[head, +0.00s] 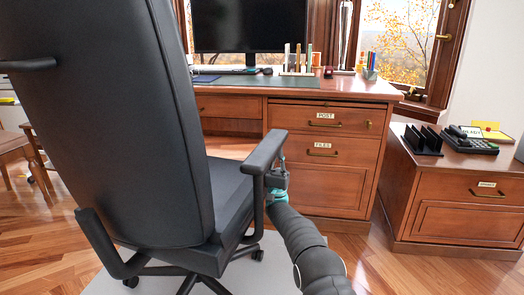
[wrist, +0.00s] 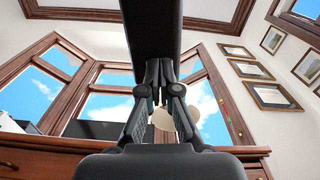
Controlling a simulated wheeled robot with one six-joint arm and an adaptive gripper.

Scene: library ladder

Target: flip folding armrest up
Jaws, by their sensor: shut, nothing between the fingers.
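The folding armrest (head: 264,152) is a dark grey pad on the right side of the black office chair (head: 140,120). It lies roughly level, held by a bracket below. My gripper (head: 279,172) is just under the pad's right side, partly hidden by it. In the wrist view, the armrest's dark underside (wrist: 151,28) fills the top centre. My gripper (wrist: 159,66) points up at it there, with its fingers together and nothing between them. The fingertips overlap the pad's lower end. I cannot tell whether they touch it.
A wooden desk (head: 350,88) with drawers stands behind the chair, carrying a monitor (head: 236,25) and pen holders. A low cabinet (head: 455,190) with a phone (head: 470,140) is at the right. A wooden chair (head: 22,150) is at far left. Wooden floor is open at lower right.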

